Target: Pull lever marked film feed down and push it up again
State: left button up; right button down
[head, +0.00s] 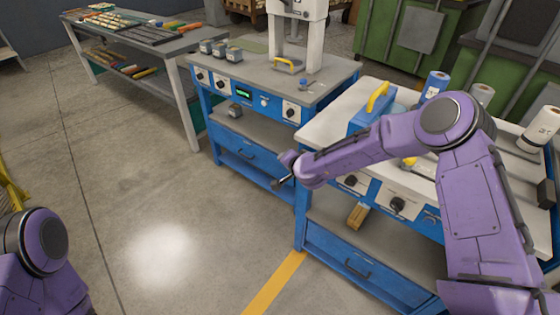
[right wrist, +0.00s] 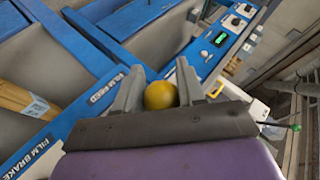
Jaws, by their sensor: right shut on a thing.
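In the right wrist view, a round yellow knob (right wrist: 160,95) sits between the fingers of my right gripper (right wrist: 160,72), which is shut on it. The label FILM FEED (right wrist: 108,90) is on the blue panel beside the knob. A second label, FILM BRAKE (right wrist: 28,158), is on the same blue front, to the lower left. The lever's shaft is hidden. In the head view, my right gripper (head: 284,182) is at the left end of the near blue bench (head: 330,130), and the knob does not show there. My left gripper is out of view.
Another blue bench (head: 325,80) with a white press (head: 298,35) stands behind. A blue case with a yellow handle (head: 378,96) and several rolls (head: 437,84) stand on the near bench. Wood (head: 357,215) lies on its lower shelf. The floor (head: 150,200) at left is clear.

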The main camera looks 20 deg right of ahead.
jog(key=shift+w+d+r, duration=0.2)
jog(key=shift+r, duration=0.2)
jog(key=shift+w+d+r, duration=0.2)
jog(key=shift+r, duration=0.15)
jog(key=c, duration=0.7)
grip_release()
jog(key=shift+s+d, duration=0.1)
jog(key=shift+s, duration=0.05)
jog(key=shift+a+f, duration=0.2)
jog(key=shift+a, duration=0.05)
jog(key=v, duration=1)
jog(key=shift+s, duration=0.3)
